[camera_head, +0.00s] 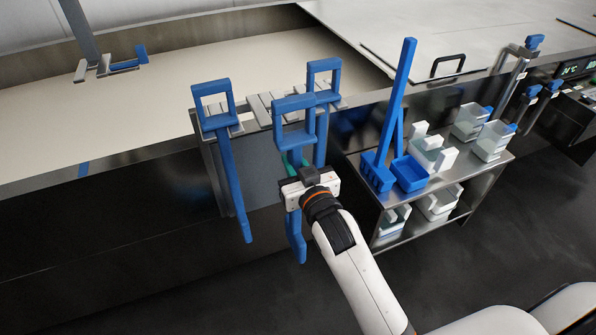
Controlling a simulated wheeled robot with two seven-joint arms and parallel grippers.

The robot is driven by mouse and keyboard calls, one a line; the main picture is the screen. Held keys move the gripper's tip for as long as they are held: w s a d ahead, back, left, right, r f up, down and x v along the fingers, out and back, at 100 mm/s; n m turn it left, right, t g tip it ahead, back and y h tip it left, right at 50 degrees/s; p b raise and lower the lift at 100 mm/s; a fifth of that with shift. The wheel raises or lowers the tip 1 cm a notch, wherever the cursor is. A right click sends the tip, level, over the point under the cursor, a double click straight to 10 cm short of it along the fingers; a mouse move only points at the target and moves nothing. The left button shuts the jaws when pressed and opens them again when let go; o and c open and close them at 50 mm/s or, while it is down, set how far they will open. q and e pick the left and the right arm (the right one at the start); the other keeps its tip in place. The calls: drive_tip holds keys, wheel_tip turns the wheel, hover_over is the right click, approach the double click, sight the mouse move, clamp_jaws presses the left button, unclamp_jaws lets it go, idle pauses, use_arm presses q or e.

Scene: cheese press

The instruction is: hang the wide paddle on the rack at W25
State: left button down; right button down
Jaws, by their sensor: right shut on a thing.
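My right gripper (296,178) is shut on the shaft of a blue long-handled tool, which I take to be the wide paddle (295,140). It hangs roughly upright, its square loop handle at the top and its lower end below my gripper. My gripper hides part of its shaft. The metal rack (262,112) with flat prongs is just behind the handle, at the vat's edge. I cannot tell whether the handle touches a prong. No W25 label is readable. My left gripper is not in view.
Two similar blue tools are at the rack, one to the left (232,172) and one behind to the right (322,128). A steel shelf cart (470,172) with white moulds, a blue scoop (410,173) and a blue shovel (393,110) stands to the right.

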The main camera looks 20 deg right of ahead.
drive_tip(key=w+b, duration=0.2)
drive_tip(key=w, duration=1.1)
drive_tip(key=shift+w+a+b, duration=0.15)
drive_tip(key=shift+a+b, duration=0.05)
drive_tip(key=shift+b, duration=0.15)
drive_tip(key=shift+w, duration=0.15)
drive_tip(key=shift+p, duration=0.35)
idle(0.5)
drive_tip(key=shift+f, duration=0.45)
idle(0.3)
drive_tip(key=c, duration=1)
unclamp_jaws()
drive_tip(key=shift+f, duration=0.15)
